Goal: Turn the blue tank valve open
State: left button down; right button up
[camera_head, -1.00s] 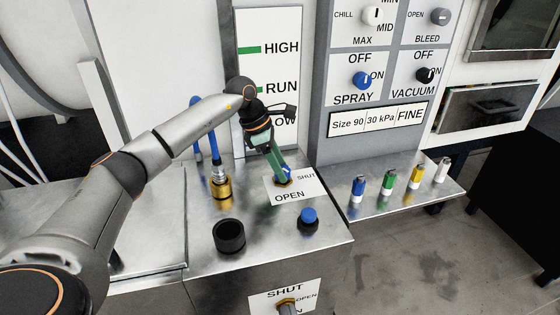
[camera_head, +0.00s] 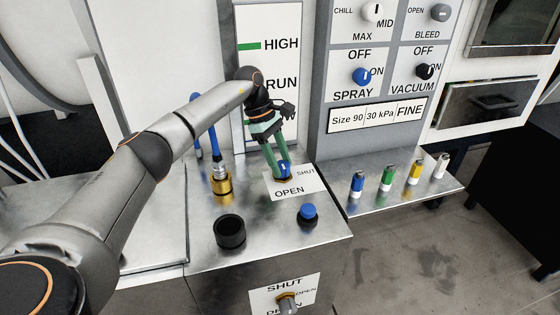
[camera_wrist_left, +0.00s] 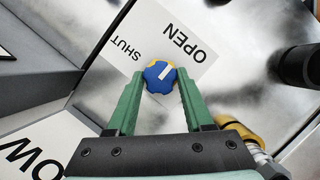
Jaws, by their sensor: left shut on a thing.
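The blue tank valve (camera_head: 284,171) is a blue knob with a white pointer mark, on a white SHUT/OPEN label (camera_head: 297,184) on the metal bench top. In the left wrist view the knob (camera_wrist_left: 160,77) sits between my green fingertips, and a yellow part shows beneath its far edge. Its white mark slants up and right, on the side of the word OPEN rather than SHUT. My left gripper (camera_head: 279,171) comes down from above and is shut on the knob. My right gripper is in neither view.
A brass fitting with a blue hose (camera_head: 221,184) stands just left of the valve. A black cup (camera_head: 230,231) and a blue button (camera_head: 308,213) are in front. Several coloured spools (camera_head: 388,178) stand on the right shelf. A knob panel (camera_head: 385,70) rises behind.

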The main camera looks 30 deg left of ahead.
pick_arm(q)
jog(key=shift+c, duration=1.4)
grip_release()
jog(key=v, duration=0.7)
jog(key=shift+r, duration=0.3)
